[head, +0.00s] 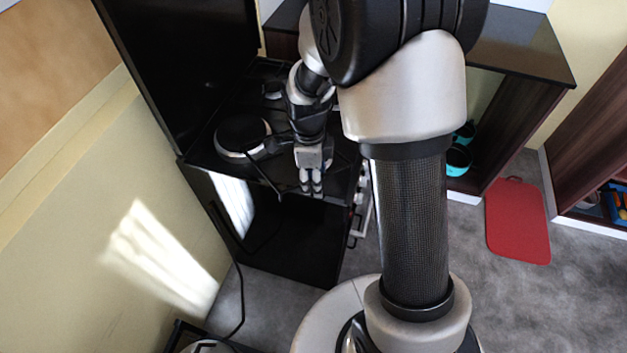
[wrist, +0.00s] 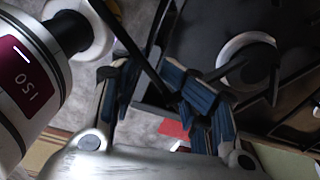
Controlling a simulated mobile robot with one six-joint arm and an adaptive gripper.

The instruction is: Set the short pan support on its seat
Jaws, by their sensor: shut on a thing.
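My gripper (head: 312,188) points down over the front right part of the black stove top (head: 198,150). In the wrist view its blue-and-black fingers (wrist: 160,92) are closed on a dark, thin bar, which looks like the short pan support (wrist: 130,52). The bar runs slantwise from the top of that view down between the fingers. Its far end and the grip point are partly hidden by the fingers. In the head view the support is hard to tell from the black stove. I cannot make out its seat clearly.
A dark round pan or burner with a pale rim (head: 243,136) is on the stove's left. The raised black lid (head: 185,60) stands behind it. Turquoise pots (head: 458,158) sit in a shelf at right. A red board (head: 518,222) lies on the floor.

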